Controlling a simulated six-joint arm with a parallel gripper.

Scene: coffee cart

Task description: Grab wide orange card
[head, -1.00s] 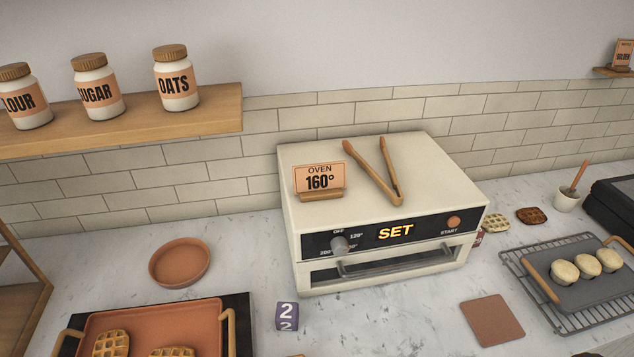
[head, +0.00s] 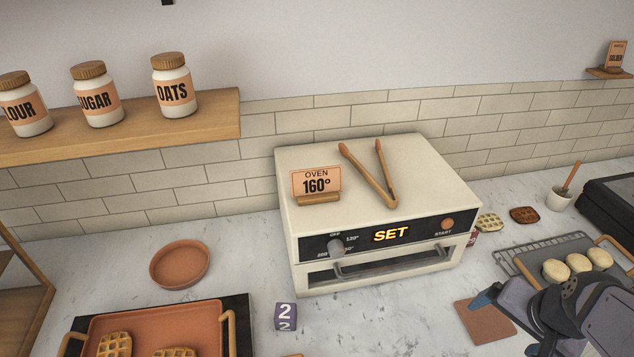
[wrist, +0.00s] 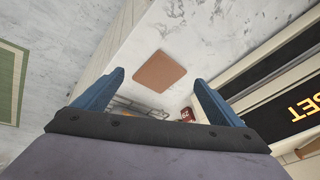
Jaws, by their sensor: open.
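A wide orange card (head: 316,181) reading "OVEN 160°" stands in a small wooden holder (head: 318,198) on top of the cream oven (head: 420,165), at its left front. Wooden tongs (head: 375,180) lie just right of it. My gripper (head: 510,325) is at the lower right of the head view, in front of the oven's right side, well away from the card. In the wrist view my gripper (wrist: 159,80) is open and empty. A flat reddish-brown square (wrist: 160,72) on the counter shows between its fingertips; the card is not in that view.
The oven shows "SET" and a front handle. A rack with a grey tray of buns (head: 570,268) is at the right, an orange tray of waffles (head: 150,325) at lower left. An orange dish (head: 180,264) and a purple "2" cube (head: 286,316) stand on the counter. Jars line the left shelf (head: 120,125).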

